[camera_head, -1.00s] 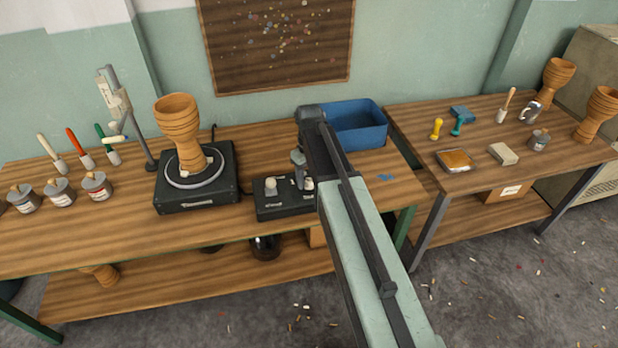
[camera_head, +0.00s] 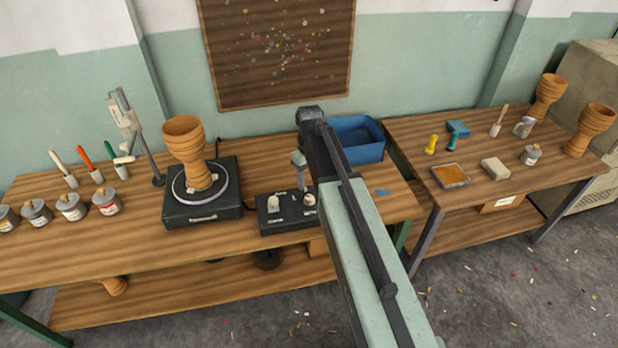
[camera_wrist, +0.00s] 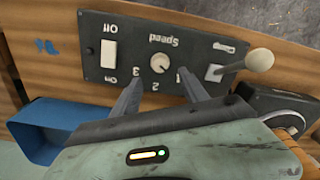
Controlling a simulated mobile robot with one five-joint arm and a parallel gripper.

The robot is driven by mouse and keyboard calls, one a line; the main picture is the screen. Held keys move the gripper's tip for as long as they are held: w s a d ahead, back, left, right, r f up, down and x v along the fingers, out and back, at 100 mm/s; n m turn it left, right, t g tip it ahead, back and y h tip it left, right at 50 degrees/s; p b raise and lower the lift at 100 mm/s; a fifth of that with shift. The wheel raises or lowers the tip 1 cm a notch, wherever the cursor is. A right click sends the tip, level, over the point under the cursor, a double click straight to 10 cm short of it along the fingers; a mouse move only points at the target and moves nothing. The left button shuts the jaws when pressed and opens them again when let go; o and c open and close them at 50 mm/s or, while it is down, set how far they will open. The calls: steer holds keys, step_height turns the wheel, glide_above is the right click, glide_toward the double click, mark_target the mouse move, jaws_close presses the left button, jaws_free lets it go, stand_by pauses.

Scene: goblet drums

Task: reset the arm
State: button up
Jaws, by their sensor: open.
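My arm (camera_head: 365,240) reaches forward over the workbench in the head view, with its end above the black control box (camera_head: 290,212). In the wrist view my gripper (camera_wrist: 161,88) is open, its two dark fingers apart and nothing between them. The fingers point at the control box (camera_wrist: 118,68), around the area of its speed knob (camera_wrist: 159,63). A white on/off switch (camera_wrist: 109,54) and a clamp lever with a pale ball (camera_wrist: 259,60) flank the knob. Whether a finger touches the box, I cannot tell.
A goblet drum (camera_head: 184,143) stands on the turntable (camera_head: 203,212) left of the box. A blue bin (camera_head: 360,140) is behind my arm. Paint pots (camera_head: 71,207) and brushes (camera_head: 91,163) stand at the left. A second table (camera_head: 407,128) with tools and drums is at the right.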

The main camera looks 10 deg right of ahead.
steer(key=shift+a+r+p, duration=0.1)
steer(key=shift+r+p, duration=0.3)
steer(key=s+r+m+p, duration=0.1)
steer(key=s+m, duration=0.1)
steer(key=s, duration=0.5)
steer(key=s+a+r+m+p, duration=0.1)
steer(key=s+m, duration=0.1)
steer(key=s, duration=0.6)
steer(key=shift+s+r+m, duration=0.15)
steer(key=shift+r+m, duration=0.1)
steer(key=shift+m, duration=0.15)
